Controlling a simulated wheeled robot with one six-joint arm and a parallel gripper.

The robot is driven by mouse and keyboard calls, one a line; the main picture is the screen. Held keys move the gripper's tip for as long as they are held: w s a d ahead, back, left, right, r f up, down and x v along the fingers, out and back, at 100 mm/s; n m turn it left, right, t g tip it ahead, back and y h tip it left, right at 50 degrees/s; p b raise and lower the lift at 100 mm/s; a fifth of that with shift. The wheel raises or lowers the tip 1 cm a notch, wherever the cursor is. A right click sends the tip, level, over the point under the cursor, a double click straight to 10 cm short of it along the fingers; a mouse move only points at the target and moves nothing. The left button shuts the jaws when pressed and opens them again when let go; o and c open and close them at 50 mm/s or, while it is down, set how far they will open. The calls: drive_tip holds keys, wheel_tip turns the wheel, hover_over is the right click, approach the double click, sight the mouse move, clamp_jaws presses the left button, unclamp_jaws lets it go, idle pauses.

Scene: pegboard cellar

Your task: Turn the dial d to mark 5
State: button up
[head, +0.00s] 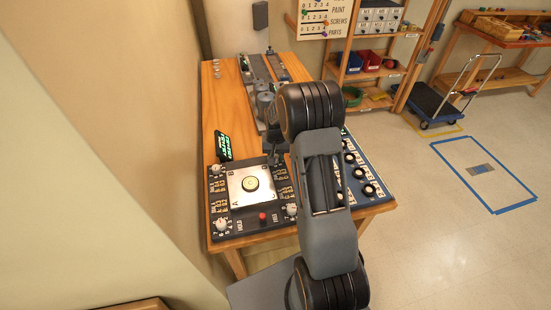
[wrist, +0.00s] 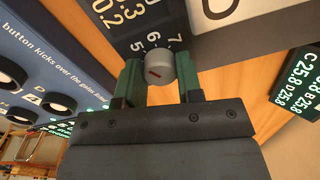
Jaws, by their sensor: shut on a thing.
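A round grey dial (wrist: 158,68) sits on a dark panel face in the wrist view, with a short reddish line on its cap. The numbers 5, 6 and 7 are printed around it, with 5 to the left and 7 to the right. Which number the line points at is hard to tell. My gripper (wrist: 160,76) is shut on this dial, one green finger on each side. In the head view my gripper (head: 273,157) is at the upper right corner of the dark panel (head: 250,228), and my arm hides most of that corner. The dial's letter is not readable.
Other dials show on the panel at upper left (head: 216,170), lower left (head: 222,225) and lower right (head: 292,210). A red button (head: 262,217) is at the front. A green display (head: 224,147) stands behind.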

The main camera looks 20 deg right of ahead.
sight(277, 167)
drive_tip(key=o, duration=0.9)
drive_tip(key=shift+r, duration=0.15)
wheel_tip(277, 167, up, 14)
drive_tip(key=shift+d+f+b, duration=0.1)
drive_tip(key=shift+f+b, duration=0.1)
drive_tip(key=shift+b, duration=0.55)
drive_tip(key=s+a+r+n+t, duration=0.1)
drive_tip(key=s+a, duration=0.2)
drive_tip(key=s, duration=0.4)
drive_tip(key=s+a+r+n+t, duration=0.1)
drive_tip(key=s+a+r+n, duration=0.1)
drive_tip(key=s+a, duration=0.2)
drive_tip(key=s+a+r+n+t, duration=0.1)
drive_tip(key=s+a+r+t, duration=0.1)
drive_tip(key=s, duration=0.9)
drive_tip(key=shift+a+r+n, duration=0.15)
drive_tip(key=shift+a+n, duration=0.15)
drive_tip(key=shift+a, duration=0.55)
